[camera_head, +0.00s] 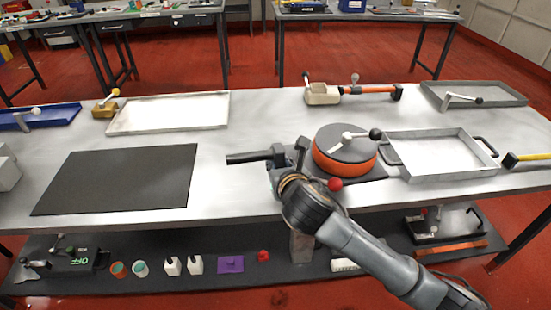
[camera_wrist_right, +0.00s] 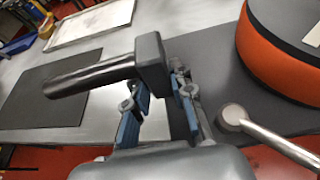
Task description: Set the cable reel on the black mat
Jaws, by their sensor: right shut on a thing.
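The cable reel (camera_head: 345,158) is an orange drum with a grey top and a crank with a black knob. It sits on a dark flat base on the metal table and shows at the upper right of the right wrist view (camera_wrist_right: 268,60). The black mat (camera_head: 120,180) lies bare on the table's left part. My right gripper (camera_head: 280,168), just left of the reel, is shut on a dark handle (camera_wrist_right: 90,76) with a grip pointing left. I cannot tell whether this handle joins the reel's base. My left gripper is out of view.
A grey tray (camera_head: 440,174) with black handles stands right of the reel. A silver tray (camera_head: 170,129) and a blue tray (camera_head: 55,122) lie behind the mat. An orange-handled tool (camera_head: 370,89) lies behind the reel. The table between mat and handle is clear.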

